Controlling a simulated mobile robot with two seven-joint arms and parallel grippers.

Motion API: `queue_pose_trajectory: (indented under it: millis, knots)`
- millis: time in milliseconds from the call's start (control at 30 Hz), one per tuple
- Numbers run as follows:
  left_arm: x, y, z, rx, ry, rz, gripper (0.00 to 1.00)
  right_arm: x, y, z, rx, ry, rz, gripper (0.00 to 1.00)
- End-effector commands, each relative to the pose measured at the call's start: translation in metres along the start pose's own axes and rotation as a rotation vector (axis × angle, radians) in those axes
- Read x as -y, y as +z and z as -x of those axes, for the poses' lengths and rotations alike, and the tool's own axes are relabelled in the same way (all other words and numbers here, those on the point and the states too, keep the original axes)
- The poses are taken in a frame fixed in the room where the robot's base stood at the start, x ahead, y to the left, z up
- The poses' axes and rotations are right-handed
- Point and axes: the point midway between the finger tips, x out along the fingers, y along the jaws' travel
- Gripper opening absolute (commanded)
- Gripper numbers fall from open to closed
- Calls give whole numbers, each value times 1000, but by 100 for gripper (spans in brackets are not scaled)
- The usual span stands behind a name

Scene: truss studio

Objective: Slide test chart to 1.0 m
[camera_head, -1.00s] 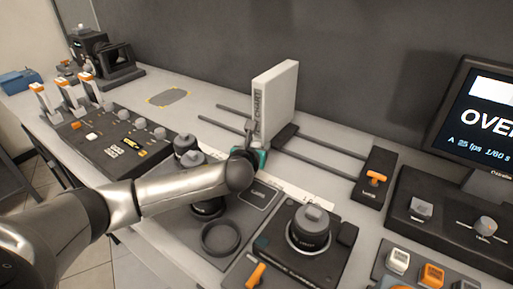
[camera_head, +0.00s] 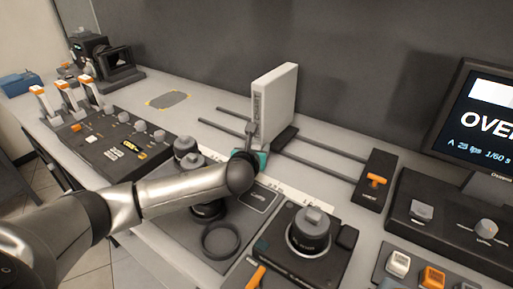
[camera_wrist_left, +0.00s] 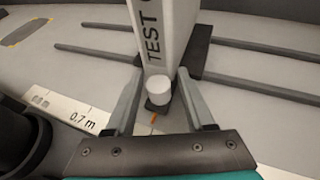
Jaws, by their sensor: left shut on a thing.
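The test chart (camera_head: 278,105) is a tall pale grey panel with lettering on its narrow edge. It stands upright on a dark carriage (camera_head: 284,137) on two dark parallel rails. In the left wrist view the chart (camera_wrist_left: 172,30) shows the letters "TEST", with a pale round knob (camera_wrist_left: 159,90) at its foot. My left gripper (camera_head: 252,148) is at the chart's near lower edge, shut on the knob with one finger on each side. A white scale strip (camera_wrist_left: 68,112) beside the rails reads "0.7 m" left of the knob. My right gripper is not in view.
The rails run clear right of the chart to a dark block with an orange lever (camera_head: 376,181). Black lens-like cylinders (camera_head: 310,232) and a ring (camera_head: 221,241) stand in front. A control panel (camera_head: 112,141) is at left, a monitor (camera_head: 488,120) at right.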

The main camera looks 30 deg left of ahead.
Motion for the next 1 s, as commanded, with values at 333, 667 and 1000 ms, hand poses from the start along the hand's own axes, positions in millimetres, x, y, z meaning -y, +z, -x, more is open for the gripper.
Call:
queue_pose_trajectory:
  millis: [333,667,1000]
  knots:
    - [-2,-1,0,-2,5,-2,0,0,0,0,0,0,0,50]
    - [28,-3,12,-8,-1,0,0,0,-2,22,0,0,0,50]
    - [73,-12,29,-6,1,0,0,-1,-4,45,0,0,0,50]
